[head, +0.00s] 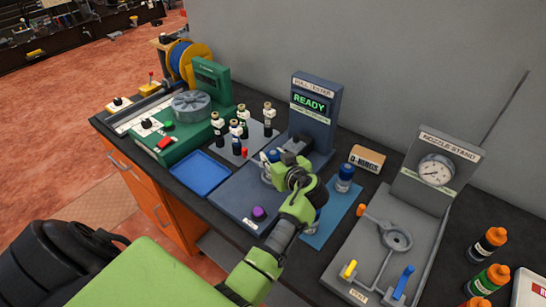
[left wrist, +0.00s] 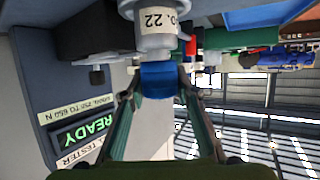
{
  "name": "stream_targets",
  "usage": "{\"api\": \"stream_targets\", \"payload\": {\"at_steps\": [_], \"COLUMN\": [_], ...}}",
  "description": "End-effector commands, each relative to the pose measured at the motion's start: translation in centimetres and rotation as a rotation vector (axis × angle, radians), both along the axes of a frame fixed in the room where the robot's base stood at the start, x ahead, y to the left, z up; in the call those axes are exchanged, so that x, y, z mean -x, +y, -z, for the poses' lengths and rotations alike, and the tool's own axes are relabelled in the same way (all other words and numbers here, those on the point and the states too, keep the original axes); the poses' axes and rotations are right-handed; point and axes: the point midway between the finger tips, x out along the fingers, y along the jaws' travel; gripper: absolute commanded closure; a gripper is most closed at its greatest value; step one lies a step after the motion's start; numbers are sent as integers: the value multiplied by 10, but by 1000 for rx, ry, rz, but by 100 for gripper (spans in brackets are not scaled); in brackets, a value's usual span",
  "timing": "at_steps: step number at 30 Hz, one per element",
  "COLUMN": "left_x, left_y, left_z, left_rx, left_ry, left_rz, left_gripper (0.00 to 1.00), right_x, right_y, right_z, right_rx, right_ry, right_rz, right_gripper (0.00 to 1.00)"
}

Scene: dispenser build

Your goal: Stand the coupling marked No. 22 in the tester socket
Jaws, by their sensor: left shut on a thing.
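The coupling marked No. 22 has a light grey metal body (left wrist: 155,30) with a white label and a blue band (left wrist: 159,80). In the left wrist view my left gripper (left wrist: 157,92) is shut on the blue band. In the head view the gripper (head: 272,168) is over the tester base, in front of the tester (head: 312,110), whose screen reads READY. My arm hides much of the coupling there, and I cannot tell whether it touches the socket. The socket itself is hidden. My right gripper is not in view.
A blue-capped coupling (head: 345,178) stands on a blue mat (head: 338,208) right of my arm. A purple button (head: 258,212) is on the tester base. The nozzle stand (head: 437,185) is on the right.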

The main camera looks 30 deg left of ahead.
Motion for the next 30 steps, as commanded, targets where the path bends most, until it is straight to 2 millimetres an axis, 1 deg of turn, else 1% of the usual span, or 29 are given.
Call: {"api": "stream_targets", "payload": {"at_steps": [16, 25, 30], "left_x": [-1, -1, -1], "left_y": [0, 0, 0], "left_z": [-2, -1, -2], "left_rx": [-3, -3, -3], "left_ry": [-4, -4, -4], "left_rz": [1, 1, 1], "left_gripper": [100, 100, 100], "right_x": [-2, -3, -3], "right_y": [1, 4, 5], "right_z": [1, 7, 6], "right_rx": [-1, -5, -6], "right_ry": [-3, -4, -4], "right_rz": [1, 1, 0], "right_gripper": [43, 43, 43]}}
